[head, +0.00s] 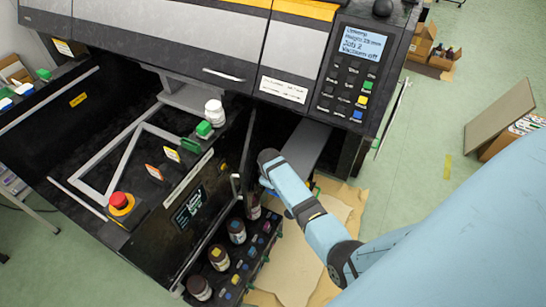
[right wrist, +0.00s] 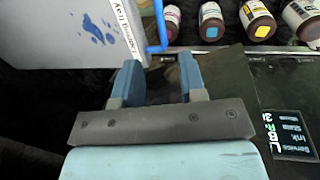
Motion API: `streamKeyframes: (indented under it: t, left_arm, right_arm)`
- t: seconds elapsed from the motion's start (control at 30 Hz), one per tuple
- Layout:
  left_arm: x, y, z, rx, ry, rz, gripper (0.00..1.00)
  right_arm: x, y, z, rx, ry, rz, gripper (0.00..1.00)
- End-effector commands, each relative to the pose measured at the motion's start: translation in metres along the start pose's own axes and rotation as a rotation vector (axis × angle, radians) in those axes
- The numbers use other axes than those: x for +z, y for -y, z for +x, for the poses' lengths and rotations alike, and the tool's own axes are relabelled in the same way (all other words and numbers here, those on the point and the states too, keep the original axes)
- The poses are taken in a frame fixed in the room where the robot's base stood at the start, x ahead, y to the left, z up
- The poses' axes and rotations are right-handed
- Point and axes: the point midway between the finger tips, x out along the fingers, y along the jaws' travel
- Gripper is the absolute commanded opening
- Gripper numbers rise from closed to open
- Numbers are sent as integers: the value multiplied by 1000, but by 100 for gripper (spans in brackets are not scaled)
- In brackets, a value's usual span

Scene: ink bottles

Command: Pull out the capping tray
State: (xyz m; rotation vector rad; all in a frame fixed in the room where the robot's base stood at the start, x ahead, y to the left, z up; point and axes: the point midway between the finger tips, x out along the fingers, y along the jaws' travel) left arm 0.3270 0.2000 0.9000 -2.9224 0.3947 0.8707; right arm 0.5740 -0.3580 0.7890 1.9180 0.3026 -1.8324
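The capping tray (right wrist: 85,35), a pale panel with blue ink stains and a "Capping Tray" label, fills the upper left of the right wrist view. A blue bent handle (right wrist: 160,30) stands at its right edge. My right gripper (right wrist: 158,75) is open, with nothing between its two blue fingers. The handle lies beyond the fingertips, roughly in line with the gap, and I see no contact. In the head view my light blue right arm reaches to the printer's open bay and hides its gripper. A grey slab (head: 306,146) there looks like the tray. My left gripper is not in view.
Several ink bottles (head: 236,231) stand in a rack low beside the bay; they also show in the right wrist view (right wrist: 257,18). A black printer panel with a small screen (head: 188,206) is left of my arm. Brown paper (head: 300,250) lies on the floor below.

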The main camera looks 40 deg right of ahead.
Motion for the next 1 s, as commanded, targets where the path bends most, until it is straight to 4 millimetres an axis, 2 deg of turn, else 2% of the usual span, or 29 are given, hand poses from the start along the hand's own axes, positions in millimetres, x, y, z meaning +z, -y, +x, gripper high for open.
streamKeyframes:
  t: [0.1, 0.3, 1.0]
  left_arm:
    - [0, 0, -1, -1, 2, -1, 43]
    - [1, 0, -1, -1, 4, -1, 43]
    - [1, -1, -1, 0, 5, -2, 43]
  right_arm:
    - [0, 0, -23, 0, -1, 0, 38]
    - [0, 0, -45, 0, 0, 0, 38]
    - [5, 3, -46, 12, -10, 4, 38]
